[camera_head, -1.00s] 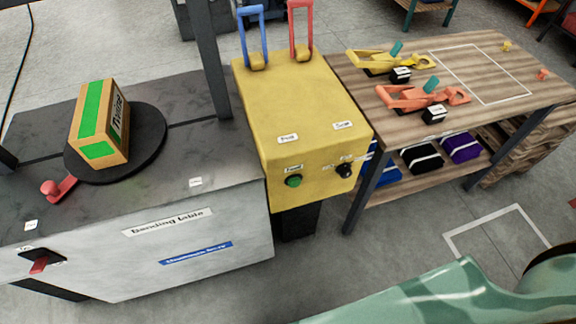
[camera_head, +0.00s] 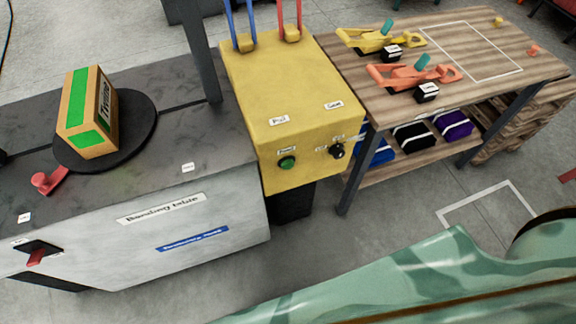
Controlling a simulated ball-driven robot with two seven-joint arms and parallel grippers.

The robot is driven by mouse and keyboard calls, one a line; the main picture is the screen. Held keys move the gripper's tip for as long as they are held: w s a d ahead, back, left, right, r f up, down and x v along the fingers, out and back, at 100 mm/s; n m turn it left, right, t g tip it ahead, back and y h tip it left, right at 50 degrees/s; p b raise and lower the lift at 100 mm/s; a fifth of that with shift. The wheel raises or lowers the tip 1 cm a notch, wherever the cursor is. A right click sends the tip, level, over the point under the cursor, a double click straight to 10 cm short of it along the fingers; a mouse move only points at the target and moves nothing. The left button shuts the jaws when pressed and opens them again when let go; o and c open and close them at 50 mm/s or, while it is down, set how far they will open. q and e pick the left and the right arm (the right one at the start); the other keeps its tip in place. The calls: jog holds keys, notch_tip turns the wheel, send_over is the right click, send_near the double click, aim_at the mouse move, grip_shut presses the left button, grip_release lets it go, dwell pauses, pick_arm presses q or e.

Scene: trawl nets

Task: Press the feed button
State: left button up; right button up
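The green feed button (camera_head: 287,163) sits on the front face of the yellow machine (camera_head: 290,90), under a small white label. A black rotary knob (camera_head: 337,151) is to its right on the same face. Nothing covers the button. A green patterned surface, which seems to be part of my own arm or body, fills the lower right of the view, well apart from the button. Neither of my grippers shows in the view.
The grey banding table (camera_head: 190,230) adjoins the machine on the left, with a box (camera_head: 88,112) on a black turntable (camera_head: 143,128). A wooden workbench (camera_head: 450,75) with yellow and orange tools stands right. Floor shows in front.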

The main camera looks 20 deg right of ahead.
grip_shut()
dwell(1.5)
